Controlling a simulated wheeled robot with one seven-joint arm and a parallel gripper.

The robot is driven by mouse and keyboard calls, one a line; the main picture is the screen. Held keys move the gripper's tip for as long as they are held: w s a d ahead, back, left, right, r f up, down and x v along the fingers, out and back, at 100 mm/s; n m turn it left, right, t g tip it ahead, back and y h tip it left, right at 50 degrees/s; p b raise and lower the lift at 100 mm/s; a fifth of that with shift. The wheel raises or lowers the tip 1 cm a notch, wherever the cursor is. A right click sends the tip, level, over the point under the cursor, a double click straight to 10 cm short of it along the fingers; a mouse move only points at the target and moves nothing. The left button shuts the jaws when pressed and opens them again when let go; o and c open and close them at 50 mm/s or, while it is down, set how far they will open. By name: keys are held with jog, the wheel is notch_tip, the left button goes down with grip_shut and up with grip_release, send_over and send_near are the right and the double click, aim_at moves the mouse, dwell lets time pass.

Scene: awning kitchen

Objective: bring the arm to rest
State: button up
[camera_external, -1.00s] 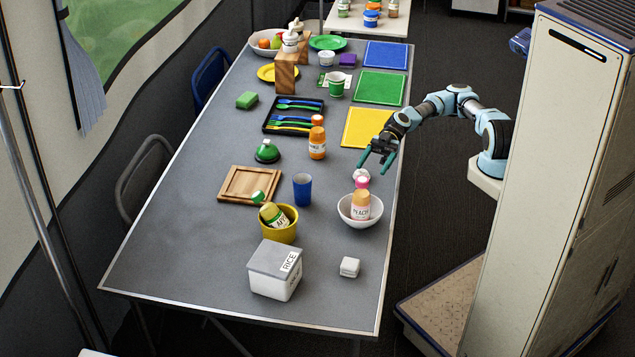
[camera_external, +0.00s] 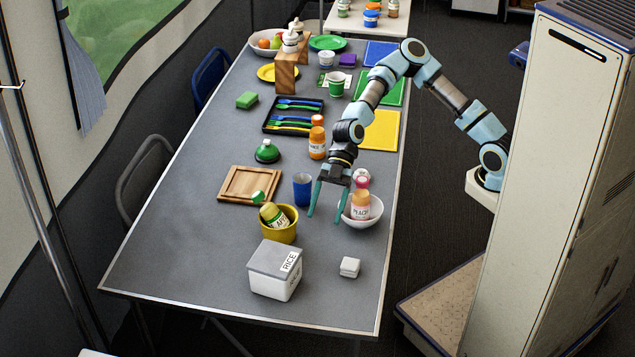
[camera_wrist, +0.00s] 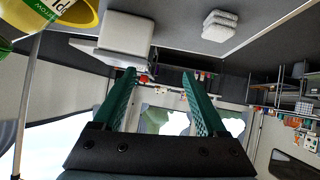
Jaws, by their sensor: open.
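My gripper (camera_external: 326,203) is open and empty, its two green fingers spread and pointing down over the table. In the outside view it shows between the blue cup (camera_external: 303,187) and the white bowl (camera_external: 352,218) holding the peach bottle (camera_external: 361,205); one finger overlaps the bowl's left edge in the picture. Whether it touches the bowl cannot be told. In the wrist view the fingers (camera_wrist: 160,100) have nothing between them. My arm arches up from its mount at right, over the green and yellow mats.
A yellow pot (camera_external: 290,235) with a tilted bottle, a rice box (camera_external: 270,286) and a small white box (camera_external: 349,267) stand nearby on the grey table (camera_external: 190,270). A wooden board (camera_external: 237,186) lies left. The front left tabletop is clear.

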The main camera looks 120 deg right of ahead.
jog(key=w+a+r+n+g+p, duration=0.1)
jog(key=w+a+r+p, duration=0.1)
jog(key=a, duration=0.8)
jog(key=s+f+m+g+p, duration=0.1)
jog(key=s+f, duration=0.1)
jog(key=s, duration=0.2)
jog(key=s+a+f+m+g+h+p, duration=0.1)
jog(key=s+f+g+p, duration=0.1)
jog(key=s+f, duration=0.1)
jog(key=s+a+f+m+g+h+p, duration=0.1)
jog(key=s+f+g+p, duration=0.1)
jog(key=s, duration=0.3)
jog(key=shift+s+a+f, duration=0.1)
jog(key=shift+s+f, duration=0.1)
jog(key=shift+f, duration=0.35)
jog(key=s+d+f+m+g+h, duration=0.1)
jog(key=s+d+m+h, duration=0.15)
jog(key=s, duration=0.65)
jog(key=s+d+f+m+g+h, duration=0.1)
jog(key=s+d+m+g+h, duration=0.2)
jog(key=s, duration=0.5)
notch_tip(320, 180, up, 16)
jog(key=s+m+t+p, duration=0.1)
jog(key=m+t+p, duration=0.1)
jog(key=p, duration=0.8)
jog(key=shift+s+d, duration=0.25)
